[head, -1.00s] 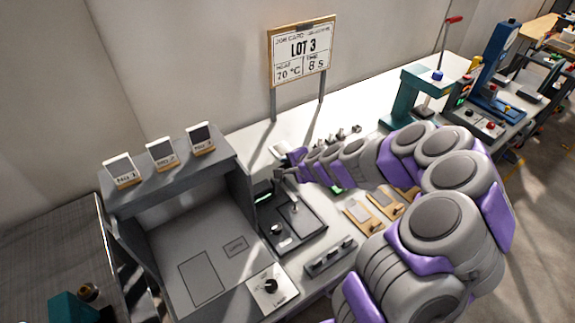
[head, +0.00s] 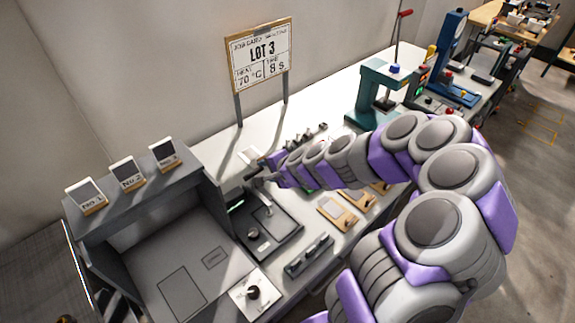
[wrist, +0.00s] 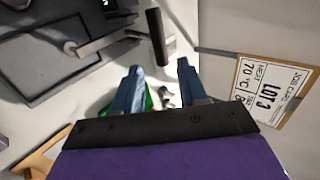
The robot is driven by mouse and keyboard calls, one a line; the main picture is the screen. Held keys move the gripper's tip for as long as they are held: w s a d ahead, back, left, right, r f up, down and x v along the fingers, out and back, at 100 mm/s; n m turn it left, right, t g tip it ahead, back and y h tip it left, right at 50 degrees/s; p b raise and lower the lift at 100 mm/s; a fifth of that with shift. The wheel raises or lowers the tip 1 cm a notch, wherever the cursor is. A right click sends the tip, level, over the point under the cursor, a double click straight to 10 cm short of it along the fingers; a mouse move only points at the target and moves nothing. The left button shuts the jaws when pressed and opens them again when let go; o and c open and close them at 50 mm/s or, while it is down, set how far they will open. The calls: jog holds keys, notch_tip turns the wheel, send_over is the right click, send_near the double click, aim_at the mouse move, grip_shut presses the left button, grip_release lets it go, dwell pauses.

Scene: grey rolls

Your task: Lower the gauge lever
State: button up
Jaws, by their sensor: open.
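The gauge (head: 284,236) is a flat dark grey box on the white bench, with a round knob and a lit green display. It also shows at the upper left of the wrist view (wrist: 50,72). Its lever is a metal rod (wrist: 98,44) with an upright-looking black cylindrical handle (wrist: 155,36). My gripper (wrist: 158,69) is open, its two blue fingers pointing toward the handle. The handle's near end shows close to the gap between the fingertips; I cannot tell whether they touch. In the head view my gripper (head: 254,174) is small and dark at the gauge's back edge.
A grey open booth (head: 165,245) with several small cards on top stands left of the gauge. A job card sign (head: 259,58) rises behind. Wooden-based plates (head: 337,212) lie to the right, and a teal press (head: 368,95) stands farther right.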

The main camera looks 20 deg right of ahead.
jog(key=p+v, duration=0.1)
jog(key=v, duration=1)
jog(key=shift+d+p, duration=0.35)
jog(key=s+a+r+n+g+y, duration=0.1)
jog(key=s+a+n+g, duration=0.2)
jog(key=s+a+n, duration=0.3)
jog(key=s+a+r+n+g, duration=0.2)
jog(key=s+a+n+g, duration=0.15)
jog(key=s, duration=0.45)
jog(key=s+d+r+n+g+h, duration=0.1)
jog(key=s+d+n+g+h, duration=0.1)
jog(key=s, duration=0.7)
jog(key=s+d+r+n+g+h, duration=0.2)
jog(key=s, duration=0.7)
jog(key=shift+d+h, duration=0.25)
jog(key=shift+h, duration=0.05)
